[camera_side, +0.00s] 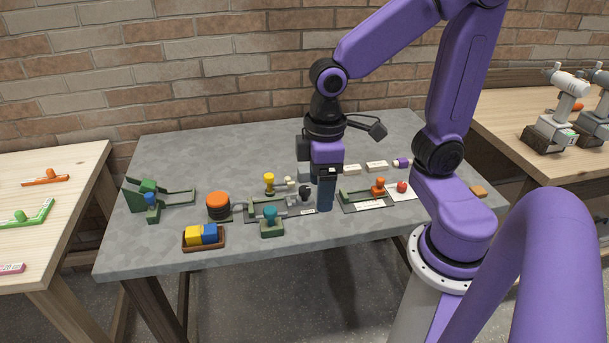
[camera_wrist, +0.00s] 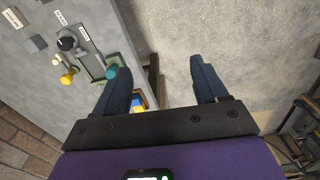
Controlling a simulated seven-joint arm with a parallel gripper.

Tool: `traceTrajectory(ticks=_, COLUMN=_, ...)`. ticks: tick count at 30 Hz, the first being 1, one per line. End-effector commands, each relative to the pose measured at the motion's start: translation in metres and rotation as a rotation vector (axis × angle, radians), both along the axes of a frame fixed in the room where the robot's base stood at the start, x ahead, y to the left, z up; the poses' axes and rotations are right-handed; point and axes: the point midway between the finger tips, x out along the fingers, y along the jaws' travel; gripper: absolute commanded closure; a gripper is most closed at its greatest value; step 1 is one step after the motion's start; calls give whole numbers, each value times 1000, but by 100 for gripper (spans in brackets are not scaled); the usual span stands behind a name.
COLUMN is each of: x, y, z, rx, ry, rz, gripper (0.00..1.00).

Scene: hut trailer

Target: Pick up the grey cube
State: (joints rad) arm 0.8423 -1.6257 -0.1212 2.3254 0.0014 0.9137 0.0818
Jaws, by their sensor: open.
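A small dark grey block, which looks like the grey cube (camera_wrist: 38,43), lies on the grey table at the upper left of the wrist view. I cannot pick it out in the side view, where my arm and gripper may hide it. My gripper (camera_side: 315,196) is over the table's middle in the side view, fingers pointing down. In the wrist view my gripper (camera_wrist: 157,66) is open, with nothing held between its dark blue fingers. The cube is well outside the fingers, off to their left in that view.
Around my gripper stand a yellow knob (camera_side: 269,179), a teal knob (camera_side: 270,214), an orange round piece (camera_side: 217,204) and a tray (camera_side: 204,246) with yellow and blue cubes. A green holder (camera_side: 176,198) stands at left. The table's back left is clear.

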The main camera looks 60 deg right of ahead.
Motion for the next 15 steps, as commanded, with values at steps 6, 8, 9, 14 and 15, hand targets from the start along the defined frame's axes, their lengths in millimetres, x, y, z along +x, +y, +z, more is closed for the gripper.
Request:
traceTrajectory(ticks=6, x=75, y=-21, z=-4, rx=-3, ry=6, rz=-316, gripper=28)
traceTrajectory(ticks=8, x=95, y=-31, z=-6, rx=-5, ry=8, rz=-402, gripper=28)
traceTrajectory(ticks=9, x=107, y=-38, z=-7, rx=-5, ry=8, rz=-458, gripper=28)
traceTrajectory(ticks=14, x=154, y=-78, z=-15, rx=-6, ry=13, rz=-685, gripper=28)
traceTrajectory(ticks=15, x=165, y=-89, z=-18, rx=-6, ry=14, rz=-742, gripper=28)
